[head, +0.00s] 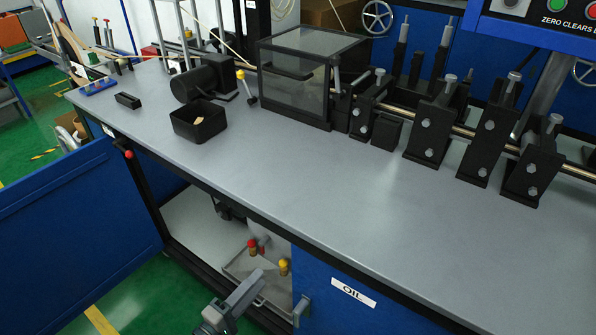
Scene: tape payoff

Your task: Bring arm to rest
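My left gripper (246,288) shows at the bottom of the head view, grey, in front of the workbench and below the level of its top. It points up and away, and nothing shows held in it. Its fingers are seen too much from one side to tell whether they are apart. My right gripper and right arm are not in view. The grey workbench top (260,185) runs from the far left to the near right.
A black open box (199,121) with a small pale piece inside stands on the bench. A clear-sided enclosure (300,85) and a row of black roller stands (432,133) line the back. A blue OIL cabinet (350,300) is below; the front bench strip is clear.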

